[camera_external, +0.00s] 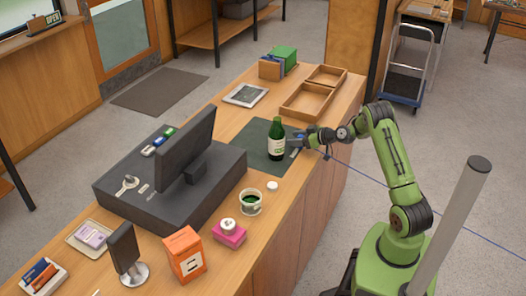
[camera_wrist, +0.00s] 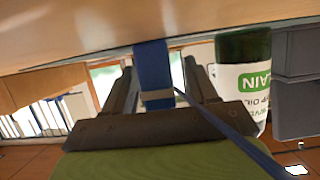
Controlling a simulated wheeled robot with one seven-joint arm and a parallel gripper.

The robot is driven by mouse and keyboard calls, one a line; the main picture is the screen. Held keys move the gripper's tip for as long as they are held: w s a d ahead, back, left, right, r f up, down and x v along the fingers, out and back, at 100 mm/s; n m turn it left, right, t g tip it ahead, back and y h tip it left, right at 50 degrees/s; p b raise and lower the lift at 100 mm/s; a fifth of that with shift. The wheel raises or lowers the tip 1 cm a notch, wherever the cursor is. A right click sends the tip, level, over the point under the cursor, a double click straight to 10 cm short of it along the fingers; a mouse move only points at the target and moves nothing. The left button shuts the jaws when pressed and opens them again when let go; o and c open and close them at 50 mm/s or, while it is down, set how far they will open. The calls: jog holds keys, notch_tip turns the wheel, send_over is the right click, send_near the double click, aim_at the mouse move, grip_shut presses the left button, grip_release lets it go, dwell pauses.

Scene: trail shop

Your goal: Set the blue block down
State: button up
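The blue block (camera_wrist: 152,65) stands upright between the two fingers in the wrist view. My gripper (camera_wrist: 160,80) has its fingers apart on either side of it, with a visible gap on the right side; contact on the left side is unclear. In the outside view the blue block (camera_external: 299,136) is a small blue patch at the tip of my gripper (camera_external: 303,140), over the right edge of the dark mat (camera_external: 255,135). Whether its underside touches the mat cannot be told.
A green bottle (camera_external: 276,139) stands on the mat close left of my gripper; its label shows in the wrist view (camera_wrist: 245,85). A wooden tray (camera_external: 305,101) lies behind. A cup (camera_external: 250,203) and white lid (camera_external: 272,185) stand in front. A thin blue line (camera_external: 440,213) crosses the view.

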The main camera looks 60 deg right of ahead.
jog(key=shift+r, duration=0.15)
jog(key=v, duration=1.2)
jog(key=s+a+r+n+g+y, duration=0.1)
jog(key=a+r+g, duration=0.15)
jog(key=a, duration=0.75)
jog(key=s+a+r+n+g+y, duration=0.15)
jog(key=a+r, duration=0.25)
jog(key=a, duration=0.7)
jog(key=s+a+r+m+g+h, duration=0.1)
jog(key=s+a, duration=0.3)
jog(key=s, duration=0.5)
jog(key=s+a+m+g+h, duration=0.1)
jog(key=s+a+g, duration=0.2)
jog(key=s, duration=0.7)
jog(key=shift+a+r, duration=0.4)
jog(key=shift+a, duration=0.1)
jog(key=shift+r+m+h, duration=0.15)
jog(key=shift+m+h, duration=0.1)
